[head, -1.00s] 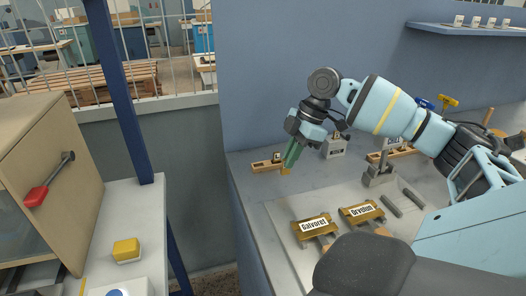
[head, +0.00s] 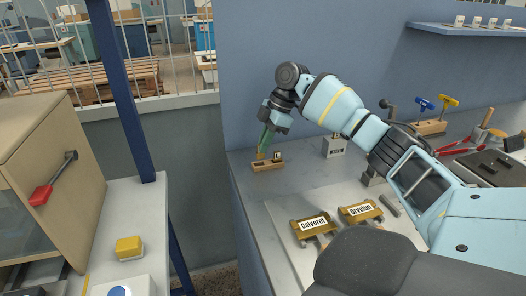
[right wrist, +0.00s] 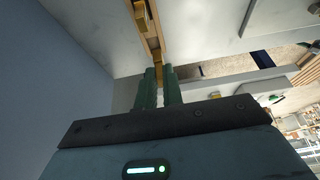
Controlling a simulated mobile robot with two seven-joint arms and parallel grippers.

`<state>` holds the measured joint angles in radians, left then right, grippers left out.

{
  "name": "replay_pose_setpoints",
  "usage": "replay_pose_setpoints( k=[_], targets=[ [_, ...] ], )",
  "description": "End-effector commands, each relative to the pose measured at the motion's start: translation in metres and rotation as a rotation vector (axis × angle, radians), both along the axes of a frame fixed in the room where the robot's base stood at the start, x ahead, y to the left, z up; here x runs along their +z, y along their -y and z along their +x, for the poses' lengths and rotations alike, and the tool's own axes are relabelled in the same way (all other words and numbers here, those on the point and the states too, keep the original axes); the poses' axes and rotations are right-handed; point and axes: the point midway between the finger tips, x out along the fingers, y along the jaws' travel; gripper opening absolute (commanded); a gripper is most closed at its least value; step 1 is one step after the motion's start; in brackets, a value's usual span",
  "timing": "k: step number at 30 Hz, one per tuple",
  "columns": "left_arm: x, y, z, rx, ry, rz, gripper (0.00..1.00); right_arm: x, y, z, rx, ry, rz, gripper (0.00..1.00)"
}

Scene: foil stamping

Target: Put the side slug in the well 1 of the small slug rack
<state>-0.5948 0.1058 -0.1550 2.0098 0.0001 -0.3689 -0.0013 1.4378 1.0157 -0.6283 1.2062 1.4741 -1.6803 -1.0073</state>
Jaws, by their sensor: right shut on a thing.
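The small slug rack (head: 268,167) is a short wooden block on the bench at the left, near the wall. A small slug (head: 277,156) stands at its right end. My right gripper (head: 262,151) points down over the rack's left part, its green fingers shut on the brass side slug (head: 260,156). In the right wrist view the fingers (right wrist: 160,88) close around the brass slug (right wrist: 159,73), with the wooden rack (right wrist: 153,42) just beyond. I cannot tell whether the slug's lower end is inside a well. My left gripper is out of view.
Two brass holders with name labels, Galvorel (head: 313,223) and Orvelun (head: 361,211), lie on a pale plate (head: 283,215). A grey block (head: 334,147) stands right of the rack. Blue and yellow handled tools (head: 430,127) are farther right. The wall is close behind the rack.

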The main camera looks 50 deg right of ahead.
Motion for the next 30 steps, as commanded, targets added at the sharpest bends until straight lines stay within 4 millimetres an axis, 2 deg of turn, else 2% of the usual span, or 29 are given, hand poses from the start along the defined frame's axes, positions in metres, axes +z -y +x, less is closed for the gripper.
replay_pose_setpoints(
  k=[4,9,11,22,23,27,30],
  targets=[
    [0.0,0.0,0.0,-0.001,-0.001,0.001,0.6,-0.001,0.0,0.007,0.0,-0.001,0.0,0.0],
    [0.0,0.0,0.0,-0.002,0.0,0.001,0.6,-0.029,0.001,0.005,0.0,-0.003,-0.002,0.0],
    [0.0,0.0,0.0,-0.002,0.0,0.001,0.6,-0.033,0.001,0.005,0.0,-0.001,0.0,0.0],
    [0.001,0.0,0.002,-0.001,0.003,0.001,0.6,-0.038,0.0,0.005,0.001,0.0,0.0,0.0],
    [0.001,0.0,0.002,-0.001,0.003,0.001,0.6,-0.038,0.0,0.005,0.001,0.0,0.0,0.11],
    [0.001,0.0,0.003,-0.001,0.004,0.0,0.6,-0.037,0.0,0.005,0.001,0.0,0.0,0.29],
    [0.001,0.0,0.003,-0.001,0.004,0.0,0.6,-0.037,0.0,0.005,0.001,0.0,0.0,0.3]
  ],
)
